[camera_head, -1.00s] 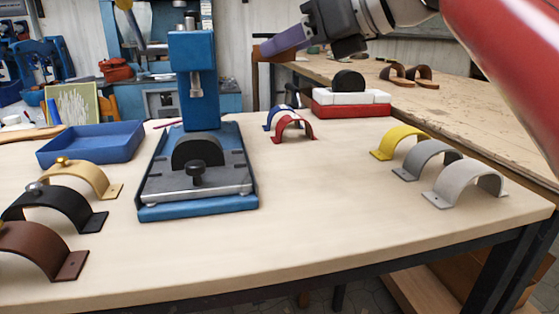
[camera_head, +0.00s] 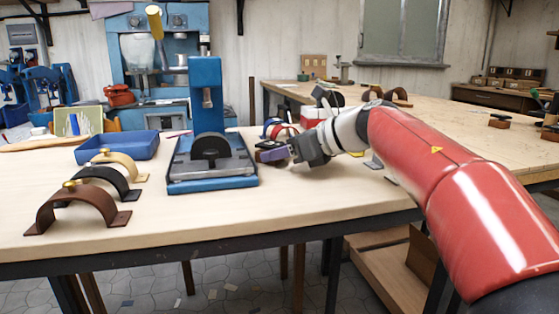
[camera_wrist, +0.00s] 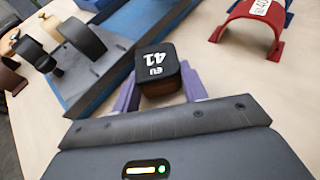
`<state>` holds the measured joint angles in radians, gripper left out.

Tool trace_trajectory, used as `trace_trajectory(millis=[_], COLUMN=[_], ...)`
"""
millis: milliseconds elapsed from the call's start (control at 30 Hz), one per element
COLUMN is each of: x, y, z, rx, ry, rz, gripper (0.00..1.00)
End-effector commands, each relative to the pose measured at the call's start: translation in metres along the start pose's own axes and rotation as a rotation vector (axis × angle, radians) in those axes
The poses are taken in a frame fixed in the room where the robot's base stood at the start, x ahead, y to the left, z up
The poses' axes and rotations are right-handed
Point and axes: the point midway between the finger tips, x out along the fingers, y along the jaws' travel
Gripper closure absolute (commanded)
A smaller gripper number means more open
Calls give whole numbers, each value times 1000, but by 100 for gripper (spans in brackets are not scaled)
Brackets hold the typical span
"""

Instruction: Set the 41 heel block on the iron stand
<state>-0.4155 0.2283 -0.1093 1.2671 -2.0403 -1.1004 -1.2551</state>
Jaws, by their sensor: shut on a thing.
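My gripper (camera_head: 272,154) is shut on a black heel block marked "EU 41" (camera_wrist: 157,62). The block sits between the purple fingers (camera_wrist: 159,92), its label turned up toward the wrist camera. In the head view my gripper is low over the table, just right of a blue stand with an upright column (camera_head: 205,105). That stand carries a grey metal plate (camera_head: 192,171) and a black half-round piece (camera_head: 210,148). The plate also shows at the left of the wrist view (camera_wrist: 62,88). I cannot tell whether the block touches the table.
A red arch marked 40 (camera_wrist: 262,12) stands close beyond the block. The table's front middle is clear.

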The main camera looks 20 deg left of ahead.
Motion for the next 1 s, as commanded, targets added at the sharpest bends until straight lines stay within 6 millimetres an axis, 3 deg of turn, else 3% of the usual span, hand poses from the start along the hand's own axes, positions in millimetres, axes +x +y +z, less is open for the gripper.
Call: trace_trajectory(millis=[333, 367, 500, 833, 1000], x=[0, 0, 0, -2, -24], y=[0, 0, 0, 0, 0], z=[-3, -1, -1, 3, 2], rx=[-1, -2, -2, -2, -2], ry=[-2, -2, -2, -2, -3], rz=[-1, -1, -1, -1, -4], gripper=[80, 53, 35, 35, 35])
